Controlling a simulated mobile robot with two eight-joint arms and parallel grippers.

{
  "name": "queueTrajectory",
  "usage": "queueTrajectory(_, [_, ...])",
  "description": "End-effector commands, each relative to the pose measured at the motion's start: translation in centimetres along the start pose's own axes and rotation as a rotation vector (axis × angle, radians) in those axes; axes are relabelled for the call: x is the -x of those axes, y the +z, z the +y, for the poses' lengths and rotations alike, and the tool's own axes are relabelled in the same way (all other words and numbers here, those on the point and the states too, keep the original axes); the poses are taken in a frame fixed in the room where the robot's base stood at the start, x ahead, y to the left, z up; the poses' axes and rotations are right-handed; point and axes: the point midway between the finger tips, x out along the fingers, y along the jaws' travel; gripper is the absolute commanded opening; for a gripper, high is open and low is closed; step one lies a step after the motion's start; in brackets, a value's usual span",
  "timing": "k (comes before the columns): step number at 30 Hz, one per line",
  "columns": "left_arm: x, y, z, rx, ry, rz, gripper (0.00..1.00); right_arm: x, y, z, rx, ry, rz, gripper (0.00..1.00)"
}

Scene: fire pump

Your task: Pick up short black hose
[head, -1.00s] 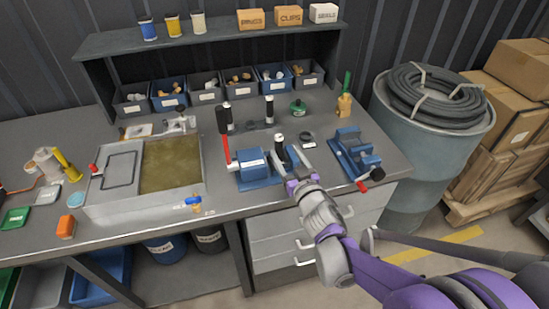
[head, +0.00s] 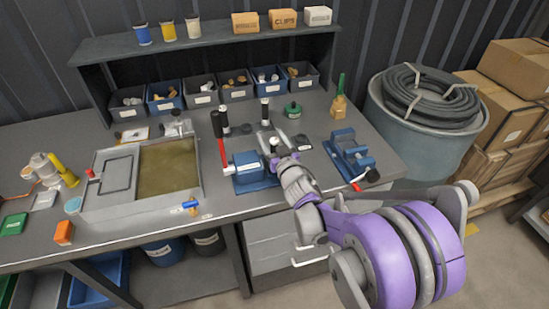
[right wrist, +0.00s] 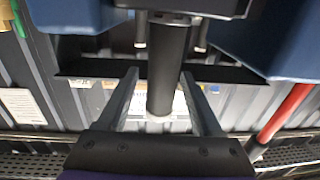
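A short black hose (right wrist: 168,70) with a pale end stands between the two fingers of my right gripper (right wrist: 160,78) in the right wrist view. The fingers are apart, with gaps to the hose on both sides. In the head view the hose (head: 274,147) shows as a small dark upright piece with a white top, just right of the blue vise-like block (head: 249,168). My right gripper (head: 275,150) reaches it there from the lower right, and the wrist partly hides it. My left gripper is not in view.
Similar black upright pieces with white parts stand behind (head: 265,112). A red-handled tool (head: 221,150) leans at the blue block's left. A second blue vise (head: 347,156) stands to the right. Small bins (head: 203,92) line the bench's back. A metal tray (head: 112,198) lies left.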

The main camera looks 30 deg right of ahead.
Motion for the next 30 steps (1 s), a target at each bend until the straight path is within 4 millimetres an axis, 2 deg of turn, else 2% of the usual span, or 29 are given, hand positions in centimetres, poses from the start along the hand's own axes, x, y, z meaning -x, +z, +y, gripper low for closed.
queueTrajectory(1, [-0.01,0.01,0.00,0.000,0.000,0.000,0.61,0.01,0.00,0.00,0.000,0.000,0.000,0.60])
queueTrajectory(2, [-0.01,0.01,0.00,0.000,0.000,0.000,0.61,0.01,0.00,0.00,0.000,0.000,0.000,0.54])
queueTrajectory(11, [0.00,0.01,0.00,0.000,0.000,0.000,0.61,0.03,-0.01,0.00,0.000,0.000,0.000,0.00])
queueTrajectory(30, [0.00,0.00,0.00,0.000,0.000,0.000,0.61,0.03,-0.03,-0.01,0.000,0.000,0.000,0.00])
